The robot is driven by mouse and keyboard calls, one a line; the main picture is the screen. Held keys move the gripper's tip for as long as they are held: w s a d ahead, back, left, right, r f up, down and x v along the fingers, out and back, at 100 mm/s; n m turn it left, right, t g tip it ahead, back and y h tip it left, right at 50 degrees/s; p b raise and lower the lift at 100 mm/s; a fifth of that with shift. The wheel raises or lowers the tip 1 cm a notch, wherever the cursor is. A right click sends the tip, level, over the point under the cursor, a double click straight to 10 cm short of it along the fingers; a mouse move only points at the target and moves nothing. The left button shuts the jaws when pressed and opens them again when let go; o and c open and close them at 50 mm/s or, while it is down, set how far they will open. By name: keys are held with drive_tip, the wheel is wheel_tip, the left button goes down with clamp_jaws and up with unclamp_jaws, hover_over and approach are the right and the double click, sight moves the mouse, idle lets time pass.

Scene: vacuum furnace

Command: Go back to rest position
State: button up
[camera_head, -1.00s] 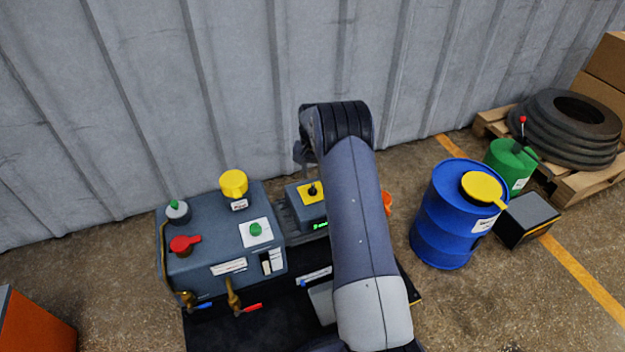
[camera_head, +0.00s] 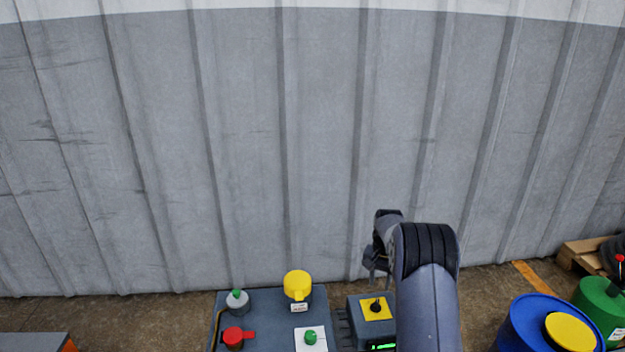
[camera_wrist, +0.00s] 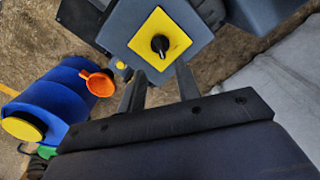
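My gripper (camera_wrist: 160,76) shows in the wrist view with its two fingers apart and nothing between them. Beyond the fingers is a grey box with a yellow plate and a black knob (camera_wrist: 160,45). In the head view, my gripper (camera_head: 377,260) is small and partly hidden behind my wrist, above and behind that knob (camera_head: 376,307). My arm rises from the bottom edge, right of the box.
A corrugated wall (camera_head: 240,150) closes the back.

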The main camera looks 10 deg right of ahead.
sight(376, 303)
wheel_tip(376, 303, down, 9)
drive_tip(key=shift+r+b, duration=0.1)
drive_tip(key=shift+b, duration=0.75)
drive_tip(key=shift+r+n, duration=0.1)
drive_tip(key=shift+n, duration=0.2)
